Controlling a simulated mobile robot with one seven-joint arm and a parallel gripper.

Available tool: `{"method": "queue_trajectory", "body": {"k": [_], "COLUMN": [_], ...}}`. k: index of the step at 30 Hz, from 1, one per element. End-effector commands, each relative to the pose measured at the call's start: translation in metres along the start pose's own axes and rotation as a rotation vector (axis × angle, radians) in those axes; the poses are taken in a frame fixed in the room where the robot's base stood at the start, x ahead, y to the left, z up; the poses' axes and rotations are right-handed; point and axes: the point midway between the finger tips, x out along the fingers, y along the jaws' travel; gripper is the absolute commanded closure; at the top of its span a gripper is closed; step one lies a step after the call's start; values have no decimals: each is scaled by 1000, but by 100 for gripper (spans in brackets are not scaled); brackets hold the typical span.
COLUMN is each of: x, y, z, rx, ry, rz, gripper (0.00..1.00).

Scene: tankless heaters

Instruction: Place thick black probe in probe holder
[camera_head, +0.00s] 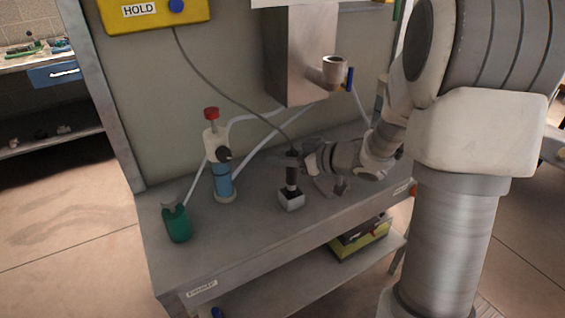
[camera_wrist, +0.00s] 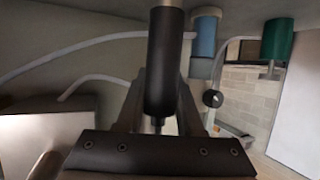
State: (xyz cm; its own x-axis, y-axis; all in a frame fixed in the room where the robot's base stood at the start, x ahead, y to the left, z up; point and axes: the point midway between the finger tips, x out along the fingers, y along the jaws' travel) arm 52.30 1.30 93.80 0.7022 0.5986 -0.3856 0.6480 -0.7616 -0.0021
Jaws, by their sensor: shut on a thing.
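The thick black probe (camera_head: 292,176) hangs upright below my gripper (camera_head: 293,159), with a thin grey cable rising from its top to the yellow box. In the wrist view the probe (camera_wrist: 163,75) is between the two fingers of my gripper (camera_wrist: 160,110), which is shut on it. A silver end shows at the top edge there. A small white block with a dark top (camera_head: 291,202), which looks like the probe holder, sits on the bench directly under the probe. The probe's lower end meets or overlaps the block's top in the head view; I cannot tell whether it is inside.
A blue cylinder with a red-topped valve (camera_head: 222,180) and a green bottle (camera_head: 177,223) stand to the left on the grey bench (camera_head: 245,235). A metal heater box (camera_head: 300,60) hangs behind. A yellow box marked HOLD (camera_head: 150,14) is upper left. The bench front is clear.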

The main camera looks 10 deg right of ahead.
Motion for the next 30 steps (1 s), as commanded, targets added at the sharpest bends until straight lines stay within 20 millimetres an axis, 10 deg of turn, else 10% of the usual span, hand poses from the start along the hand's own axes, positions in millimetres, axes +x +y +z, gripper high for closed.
{"method": "queue_trajectory", "body": {"k": [11, 12, 17, 30], "x": [2, 2, 2, -12], "y": [0, 0, 0, 1], "z": [5, 5, 5, 0], "rx": [-1, -1, -1, -1], "ry": [1, 1, 1, 2], "rz": [0, 0, 0, 3], "gripper": [100, 60, 34, 34]}}
